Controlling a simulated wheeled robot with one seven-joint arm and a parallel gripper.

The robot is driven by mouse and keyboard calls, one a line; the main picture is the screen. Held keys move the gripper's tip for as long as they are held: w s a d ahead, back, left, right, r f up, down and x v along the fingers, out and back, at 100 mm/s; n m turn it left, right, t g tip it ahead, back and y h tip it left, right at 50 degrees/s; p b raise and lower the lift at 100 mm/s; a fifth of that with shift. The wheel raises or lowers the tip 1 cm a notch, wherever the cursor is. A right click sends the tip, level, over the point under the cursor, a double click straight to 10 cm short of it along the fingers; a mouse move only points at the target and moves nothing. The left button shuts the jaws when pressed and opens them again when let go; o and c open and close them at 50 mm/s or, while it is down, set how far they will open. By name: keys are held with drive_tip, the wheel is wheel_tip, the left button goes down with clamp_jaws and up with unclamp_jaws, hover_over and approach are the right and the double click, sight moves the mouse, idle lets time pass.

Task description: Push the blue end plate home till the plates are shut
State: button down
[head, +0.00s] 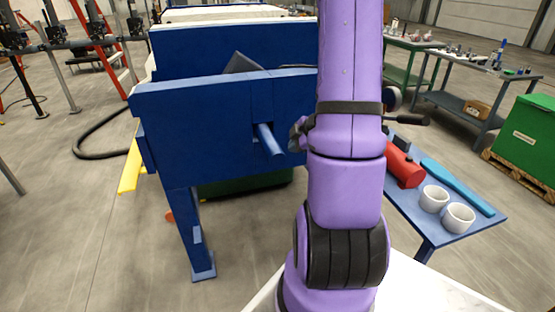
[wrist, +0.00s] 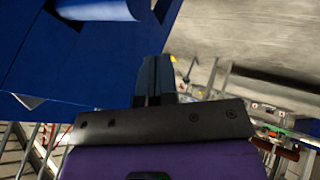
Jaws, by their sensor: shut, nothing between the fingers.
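The blue press stands left of centre in the head view. It has a broad blue front panel (head: 205,115) with a blue rod (head: 270,140) sticking out, and a second upright blue plate (head: 215,50) behind it. I cannot tell for certain which is the end plate. Pale plates (head: 225,13) show behind the rear blue plate. My purple arm hides the press's right side. My gripper (wrist: 155,68) is shut and empty in the wrist view. It is beside a large blue surface (wrist: 60,60) and below the rod (wrist: 95,8) in that picture; contact cannot be told.
A blue side table (head: 430,222) at the right holds a red object (head: 402,165), a blue tool (head: 457,186) and two white cups (head: 447,207). A green crate (head: 525,140) stands farther right. A dark hose (head: 98,130) lies left of the press. Floor at the left front is clear.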

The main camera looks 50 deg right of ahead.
sight(277, 159)
drive_tip(key=shift+y, duration=0.4)
drive_tip(key=x, duration=0.4)
drive_tip(key=d+x, duration=0.1)
drive_tip(key=x, duration=0.7)
drive_tip(key=shift+w+d+r, duration=0.1)
drive_tip(key=shift+w+d, duration=0.1)
drive_tip(key=shift+d, duration=0.1)
drive_tip(key=shift+w+d, duration=0.25)
drive_tip(key=shift+w, duration=0.15)
